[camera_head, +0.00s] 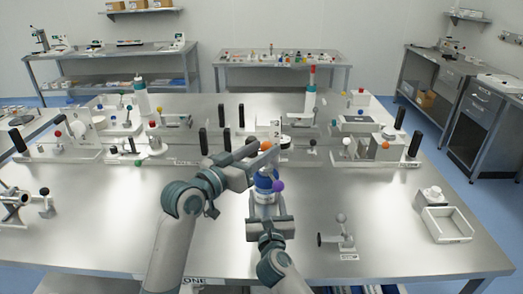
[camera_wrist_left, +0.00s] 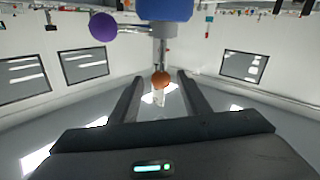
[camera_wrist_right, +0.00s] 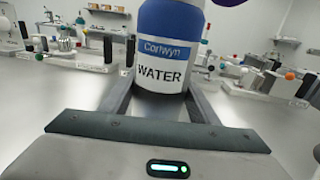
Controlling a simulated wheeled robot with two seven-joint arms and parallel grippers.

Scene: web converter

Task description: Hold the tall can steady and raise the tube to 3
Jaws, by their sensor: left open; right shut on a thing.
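The tall can (camera_head: 264,184) is blue with a white "WATER" label (camera_wrist_right: 162,72) and stands upright on the bench. My right gripper (camera_head: 266,217) is shut around its lower part. A grey tube (camera_wrist_left: 162,50) comes out of the can's top (camera_wrist_left: 165,8) and ends in an orange ball (camera_wrist_left: 161,80); the ball also shows in the head view (camera_head: 266,145). My left gripper (camera_head: 250,154) is open at the can's top, its fingers on either side of the ball and apart from it. A purple ball (camera_head: 278,186) sticks out of the can's side. No mark 3 is readable.
Rows of white fixtures with black handles and coloured knobs stand behind the can. A small stand with a grey ball (camera_head: 341,219) and a white tray (camera_head: 447,224) are to the right. The front left of the bench (camera_head: 90,235) is clear.

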